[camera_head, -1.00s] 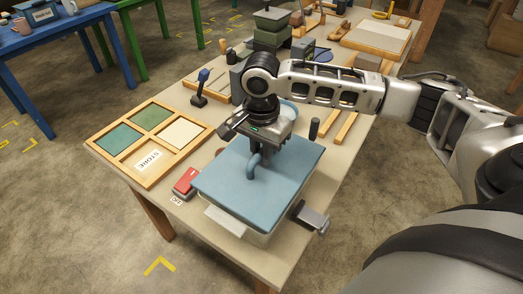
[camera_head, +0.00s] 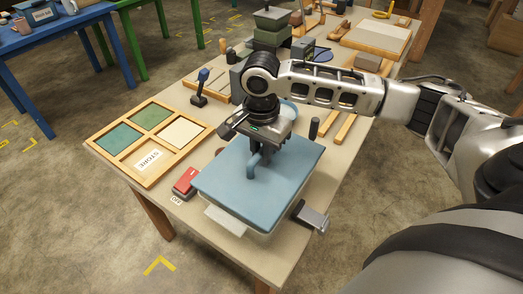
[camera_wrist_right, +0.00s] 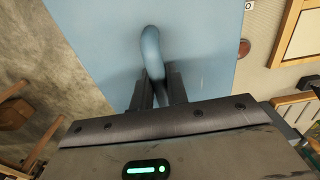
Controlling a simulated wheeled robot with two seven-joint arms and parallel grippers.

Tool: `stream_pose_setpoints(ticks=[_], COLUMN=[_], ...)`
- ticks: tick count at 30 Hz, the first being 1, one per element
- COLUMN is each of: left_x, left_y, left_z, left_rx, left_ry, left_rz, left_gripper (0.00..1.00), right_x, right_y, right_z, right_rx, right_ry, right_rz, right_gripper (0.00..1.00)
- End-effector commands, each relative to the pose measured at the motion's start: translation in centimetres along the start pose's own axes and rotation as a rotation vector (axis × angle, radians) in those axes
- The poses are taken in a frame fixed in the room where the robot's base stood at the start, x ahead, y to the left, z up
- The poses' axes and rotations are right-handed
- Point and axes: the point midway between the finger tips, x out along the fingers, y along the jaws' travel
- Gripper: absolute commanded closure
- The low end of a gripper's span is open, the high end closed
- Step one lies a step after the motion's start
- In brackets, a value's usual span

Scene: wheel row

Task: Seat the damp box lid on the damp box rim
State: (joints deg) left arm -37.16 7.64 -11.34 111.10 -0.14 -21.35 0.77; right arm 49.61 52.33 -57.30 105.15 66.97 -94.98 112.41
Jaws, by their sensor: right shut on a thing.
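The damp box lid (camera_head: 285,172) is a flat blue panel with a curved blue handle (camera_head: 251,168). My right gripper (camera_head: 262,153) is above the lid, shut on the handle. The wrist view shows its two fingers (camera_wrist_right: 157,88) at the handle's base, with the lid (camera_wrist_right: 105,45) spread below. The lid lies over the pale damp box (camera_head: 226,221), which shows only as a strip under the near edge. The rim is hidden, so I cannot tell whether the lid rests on it all round. My left gripper is not in view.
A grey metal bracket (camera_head: 312,217) stands off the right side. A dark upright peg (camera_head: 314,128) is behind.

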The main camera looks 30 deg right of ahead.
Motion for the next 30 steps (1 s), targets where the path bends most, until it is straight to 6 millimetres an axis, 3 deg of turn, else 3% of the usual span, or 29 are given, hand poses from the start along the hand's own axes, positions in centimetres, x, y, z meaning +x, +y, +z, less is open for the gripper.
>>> stream_pose_setpoints(ticks=[30], left_x=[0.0], left_y=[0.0], left_z=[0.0], left_rx=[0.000], left_ry=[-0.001], left_rz=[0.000], left_gripper=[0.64], right_x=[1.2], right_y=[0.0], right_z=[0.0], right_rx=[0.000], right_ry=[-0.001], right_rz=[0.000], right_gripper=[1.00])
